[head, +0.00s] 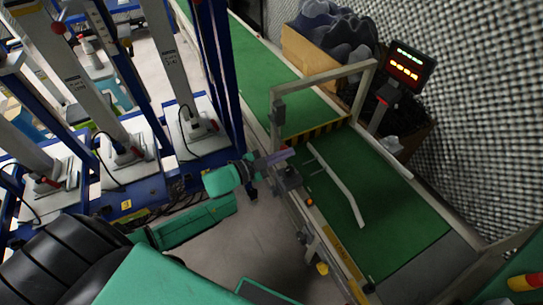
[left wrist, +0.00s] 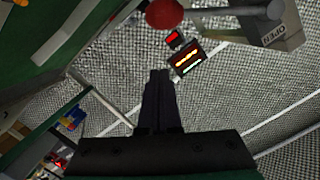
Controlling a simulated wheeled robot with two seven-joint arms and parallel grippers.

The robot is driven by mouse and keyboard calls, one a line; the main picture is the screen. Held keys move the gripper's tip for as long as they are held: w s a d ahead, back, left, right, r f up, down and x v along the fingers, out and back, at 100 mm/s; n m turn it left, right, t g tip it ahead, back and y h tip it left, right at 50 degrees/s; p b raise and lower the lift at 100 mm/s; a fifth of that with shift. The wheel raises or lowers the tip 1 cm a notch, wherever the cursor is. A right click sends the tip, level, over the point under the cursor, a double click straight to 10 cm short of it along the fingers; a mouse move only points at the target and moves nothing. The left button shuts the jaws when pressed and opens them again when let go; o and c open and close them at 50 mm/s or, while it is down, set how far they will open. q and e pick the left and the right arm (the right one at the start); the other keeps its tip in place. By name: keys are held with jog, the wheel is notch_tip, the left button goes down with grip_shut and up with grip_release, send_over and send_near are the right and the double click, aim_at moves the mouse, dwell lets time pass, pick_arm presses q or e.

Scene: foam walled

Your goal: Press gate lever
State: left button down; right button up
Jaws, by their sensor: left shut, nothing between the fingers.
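My left gripper (head: 288,154) reaches in from the left to the near side rail of the green conveyor, beside the gate frame. Its dark fingers (left wrist: 160,76) are together and empty in the left wrist view. In that view, a lever with a round red knob (left wrist: 164,12) and a grey rod shows at the top, beyond the fingertips and apart from them in the picture. A grey box (left wrist: 284,22) marked "OPEN" is beside the rod. In the head view I cannot make out the red knob; a dark unit (head: 288,180) sits on the rail just below my gripper.
The gate frame (head: 325,83) spans the green belt (head: 395,205), with a yellow-black striped bar (head: 322,132) low across it. A lit display (head: 405,65) stands behind. Blue-framed lift columns (head: 182,65) crowd the left. Bare floor (head: 250,235) lies before the conveyor.

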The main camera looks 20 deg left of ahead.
pick_arm(q)
jog(key=v, duration=0.6)
jog(key=shift+a+f, duration=0.15)
jog(key=shift+a, duration=0.2)
